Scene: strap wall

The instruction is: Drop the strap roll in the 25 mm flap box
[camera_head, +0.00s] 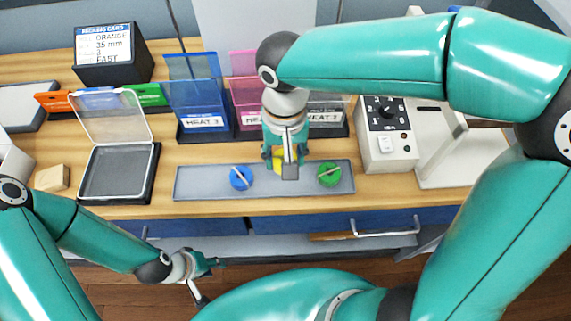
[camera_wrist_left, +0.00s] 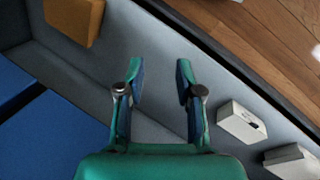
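Blue (camera_head: 241,177) and green (camera_head: 329,174) rolls lie on a long grey tray (camera_head: 207,183). A yellow roll (camera_head: 279,157) shows between the fingers of my right gripper (camera_head: 287,160), low over the tray's middle; the gripper partly hides it, and I cannot tell whether it is gripped. My left gripper (camera_head: 203,275) is low in front of the bench, open and empty; its parted fingers show in the left wrist view (camera_wrist_left: 160,88). An open black box (camera_head: 117,172) with a raised clear lid stands left of the tray. I cannot make out a 25 mm mark.
Blue (camera_head: 195,85), pink and dark holders labelled HEAT stand behind the tray. A card (camera_head: 104,45) seems to read ORANGE, 35 mm, FAST. A white dial unit (camera_head: 386,132) stands right; a wooden block (camera_head: 52,177) lies left. Blue drawer fronts (camera_head: 300,223) run below the bench edge.

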